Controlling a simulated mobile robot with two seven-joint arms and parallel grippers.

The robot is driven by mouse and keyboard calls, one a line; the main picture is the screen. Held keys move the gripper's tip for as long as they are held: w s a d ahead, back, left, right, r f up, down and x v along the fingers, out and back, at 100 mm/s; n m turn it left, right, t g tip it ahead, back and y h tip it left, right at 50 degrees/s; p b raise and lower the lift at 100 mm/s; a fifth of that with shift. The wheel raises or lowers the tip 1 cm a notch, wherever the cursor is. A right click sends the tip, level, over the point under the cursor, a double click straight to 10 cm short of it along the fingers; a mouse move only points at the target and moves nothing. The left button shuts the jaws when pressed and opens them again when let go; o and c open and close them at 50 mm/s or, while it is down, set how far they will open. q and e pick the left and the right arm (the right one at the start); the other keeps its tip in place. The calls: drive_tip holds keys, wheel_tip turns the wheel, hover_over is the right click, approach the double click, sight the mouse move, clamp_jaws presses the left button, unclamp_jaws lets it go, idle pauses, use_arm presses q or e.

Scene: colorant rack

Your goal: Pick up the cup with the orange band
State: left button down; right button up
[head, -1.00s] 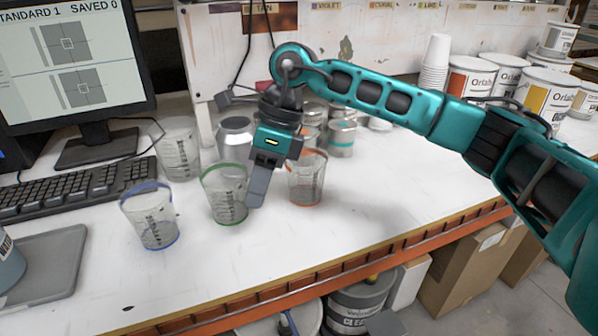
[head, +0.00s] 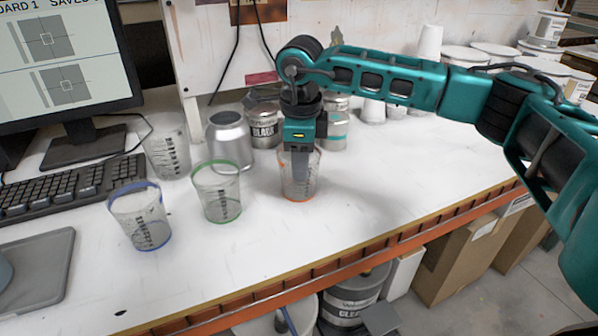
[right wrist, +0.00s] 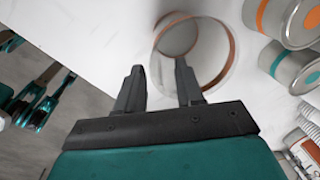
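The clear cup with the orange band (head: 299,188) stands upright on the white bench, right of the green-banded cup. My right gripper (head: 300,168) points down at it, with its fingers overlapping the cup's upper part in the head view. In the right wrist view the two fingers (right wrist: 159,80) are spread apart with nothing clamped between them. One finger overlaps the mouth of the orange-rimmed cup (right wrist: 222,80), and the other is outside the rim. How deep the fingers reach is unclear. My left gripper is not in view.
A green-banded cup (head: 218,192), a blue-banded cup (head: 141,218) and a plain cup (head: 167,152) stand to the left. A silver can (head: 230,138) and labelled cans (head: 334,128) are behind. The bench right of the orange-banded cup is clear up to its front edge (head: 400,238).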

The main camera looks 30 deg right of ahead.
sight(298, 192)
drive_tip(key=f, duration=0.4)
drive_tip(key=shift+a+f, duration=0.2)
drive_tip(key=shift+a, duration=0.05)
drive_tip(key=shift+c, duration=0.2)
clamp_jaws()
